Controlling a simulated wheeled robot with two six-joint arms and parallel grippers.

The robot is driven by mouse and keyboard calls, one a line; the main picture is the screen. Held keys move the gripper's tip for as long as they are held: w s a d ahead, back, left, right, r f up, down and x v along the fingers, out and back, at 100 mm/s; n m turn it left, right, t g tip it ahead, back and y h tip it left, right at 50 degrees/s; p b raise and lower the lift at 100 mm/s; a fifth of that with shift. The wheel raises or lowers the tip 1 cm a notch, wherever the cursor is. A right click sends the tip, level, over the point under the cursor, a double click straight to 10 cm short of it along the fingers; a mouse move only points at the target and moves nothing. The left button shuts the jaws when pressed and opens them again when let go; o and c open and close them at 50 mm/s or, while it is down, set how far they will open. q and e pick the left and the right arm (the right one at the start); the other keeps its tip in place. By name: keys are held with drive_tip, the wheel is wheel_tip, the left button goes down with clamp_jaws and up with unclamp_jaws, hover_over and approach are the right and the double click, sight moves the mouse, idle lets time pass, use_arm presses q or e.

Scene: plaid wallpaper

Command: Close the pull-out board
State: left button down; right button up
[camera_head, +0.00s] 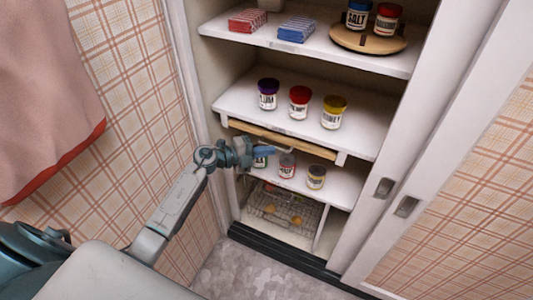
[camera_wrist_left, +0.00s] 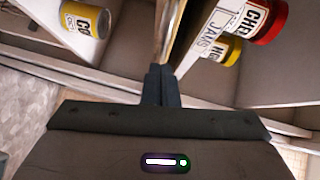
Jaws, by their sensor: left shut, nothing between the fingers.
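The pull-out board (camera_head: 290,143) is a thin light-wood board just under the shelf with the jars, its long front edge showing roughly level with the shelf front. In the left wrist view its wooden edge (camera_wrist_left: 172,35) runs up from my fingertips. My left gripper (camera_head: 268,152) is shut and empty at the board's front, a little below its edge and left of its middle. The closed fingers (camera_wrist_left: 161,85) point at the board; I cannot tell whether they touch it. My right gripper is in neither view.
Several jars (camera_head: 299,101) stand on the shelf above the board, more jars (camera_head: 316,177) on the shelf below. A wire basket (camera_head: 285,210) is at the bottom. The cupboard's side frame (camera_head: 190,75) is at left, sliding doors (camera_head: 400,150) at right. A pink towel (camera_head: 45,90) hangs left.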

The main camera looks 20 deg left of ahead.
sight(281, 139)
use_arm(q)
drive_tip(key=shift+w, duration=0.1)
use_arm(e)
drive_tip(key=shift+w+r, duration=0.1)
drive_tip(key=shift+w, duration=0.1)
